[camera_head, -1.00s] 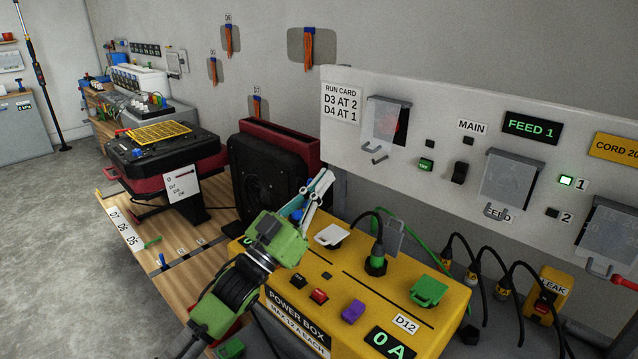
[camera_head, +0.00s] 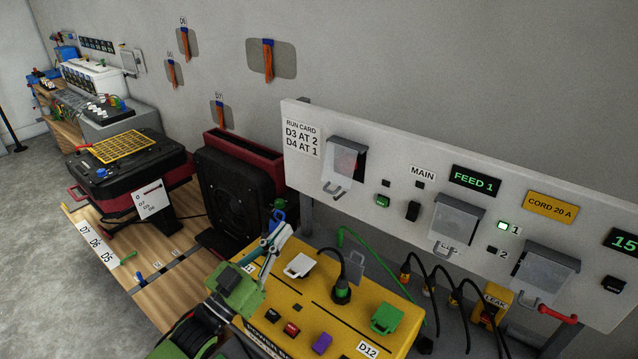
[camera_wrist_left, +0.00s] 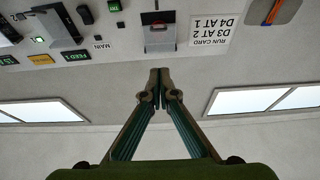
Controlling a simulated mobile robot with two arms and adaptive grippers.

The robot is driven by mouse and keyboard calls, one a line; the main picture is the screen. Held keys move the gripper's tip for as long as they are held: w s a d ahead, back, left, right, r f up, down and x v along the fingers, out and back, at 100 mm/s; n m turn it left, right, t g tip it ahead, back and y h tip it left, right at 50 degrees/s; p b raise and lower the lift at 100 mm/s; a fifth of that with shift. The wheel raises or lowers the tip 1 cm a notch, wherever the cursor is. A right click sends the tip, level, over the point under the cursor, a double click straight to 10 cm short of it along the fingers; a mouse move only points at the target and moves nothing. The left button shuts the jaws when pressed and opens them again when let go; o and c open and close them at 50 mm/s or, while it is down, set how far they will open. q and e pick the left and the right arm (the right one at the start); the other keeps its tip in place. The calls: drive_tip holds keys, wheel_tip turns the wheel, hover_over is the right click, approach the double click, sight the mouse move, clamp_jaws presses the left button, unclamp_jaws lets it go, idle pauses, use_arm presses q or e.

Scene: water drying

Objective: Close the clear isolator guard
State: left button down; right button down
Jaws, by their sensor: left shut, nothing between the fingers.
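Three clear guards hang on the white wall panel (camera_head: 400,165) in the head view. I take the left one, beside the run card, as the isolator guard (camera_head: 345,160); something red shows through it. Its lower edge, with a grey handle, stands out from the panel, so it looks tilted open. In the left wrist view, upside down, this guard (camera_wrist_left: 158,38) is just beyond my fingertips, with a gap. My left gripper (camera_head: 287,229) is shut and empty, left of and below the guard in the head view; its closed tips show in the wrist view (camera_wrist_left: 160,72). My right gripper is not in view.
The yellow power box (camera_head: 330,305) with lids and a plugged cord stands below the panel. A black fan-like unit (camera_head: 235,200) is behind my left gripper. Middle (camera_head: 457,220) and right (camera_head: 545,268) clear guards, and a red lever (camera_head: 558,314), are farther right.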

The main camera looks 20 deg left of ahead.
use_arm(q)
drive_tip(key=p, duration=0.4)
approach(335, 170)
drive_tip(key=s+r, duration=0.1)
drive_tip(key=shift+w+d+f+p, duration=0.1)
drive_tip(key=shift+w+d+f, duration=0.2)
drive_tip(key=shift+w, duration=0.2)
drive_tip(key=shift+w+d+f+p, duration=0.15)
drive_tip(key=shift+w+d+f, duration=0.05)
drive_tip(key=shift+w+f, duration=0.25)
drive_tip(key=shift+w+d+f+p, duration=0.1)
drive_tip(key=shift+w+d+f, duration=0.15)
drive_tip(key=shift+w, duration=0.25)
drive_tip(key=w+f+t+b, duration=0.1)
drive_tip(key=b, duration=0.5)
drive_tip(key=w+d+f+t+b, duration=0.1)
drive_tip(key=w+b, duration=0.1)
drive_tip(key=b, duration=0.4)
drive_tip(key=shift+f+h, duration=0.1)
drive_tip(key=shift+h, duration=0.3)
